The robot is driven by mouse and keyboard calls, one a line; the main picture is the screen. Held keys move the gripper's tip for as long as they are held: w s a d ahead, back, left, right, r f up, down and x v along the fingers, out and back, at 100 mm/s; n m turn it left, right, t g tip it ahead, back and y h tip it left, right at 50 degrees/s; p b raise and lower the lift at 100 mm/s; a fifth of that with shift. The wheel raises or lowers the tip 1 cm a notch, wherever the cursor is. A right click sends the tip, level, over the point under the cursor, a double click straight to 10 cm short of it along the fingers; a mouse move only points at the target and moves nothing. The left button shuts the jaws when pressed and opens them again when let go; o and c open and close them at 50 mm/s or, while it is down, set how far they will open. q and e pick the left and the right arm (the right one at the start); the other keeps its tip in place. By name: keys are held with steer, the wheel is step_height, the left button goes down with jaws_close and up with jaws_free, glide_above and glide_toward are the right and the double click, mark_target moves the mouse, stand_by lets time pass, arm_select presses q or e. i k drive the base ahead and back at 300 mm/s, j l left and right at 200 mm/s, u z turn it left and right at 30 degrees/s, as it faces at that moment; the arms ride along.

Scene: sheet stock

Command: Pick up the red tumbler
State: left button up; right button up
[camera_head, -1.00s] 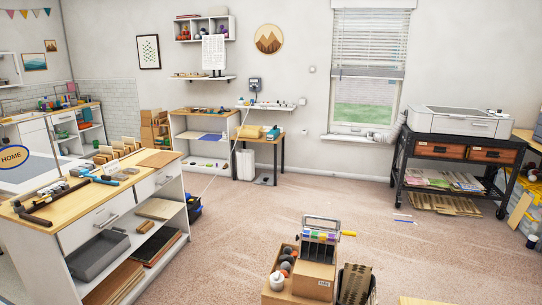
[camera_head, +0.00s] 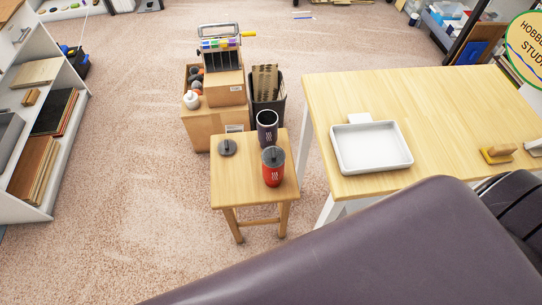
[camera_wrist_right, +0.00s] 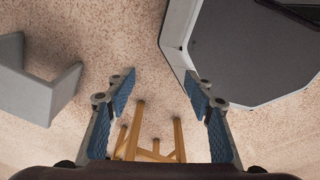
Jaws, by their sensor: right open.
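The red tumbler (camera_head: 272,173) stands upright with a dark grey lid on the right front part of a small wooden stool (camera_head: 228,190) in the head view. A dark tumbler (camera_head: 267,130) stands just behind it, and a round dark lid-like piece (camera_head: 227,148) lies to the left. In the right wrist view my right gripper (camera_wrist_right: 159,88) is open, with nothing between its blue-padded fingers. Wooden legs of a stool (camera_wrist_right: 134,135) show beyond and between the fingers; no tumbler shows there. My left gripper is in neither current view.
A wooden table (camera_head: 330,95) stands right of the stool, bearing a white tray (camera_head: 337,160) and a wooden-handled tool (camera_head: 498,153). Cardboard boxes (camera_head: 210,125) and a dark bin (camera_head: 268,110) stand behind the stool. Carpet left of the stool is clear.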

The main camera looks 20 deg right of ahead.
mark_target(273, 177)
steer(key=k+j+z, duration=0.3)
steer(key=j, duration=0.25)
steer(key=k+j+z, duration=0.3)
steer(key=j, duration=0.2)
steer(key=k, duration=0.05)
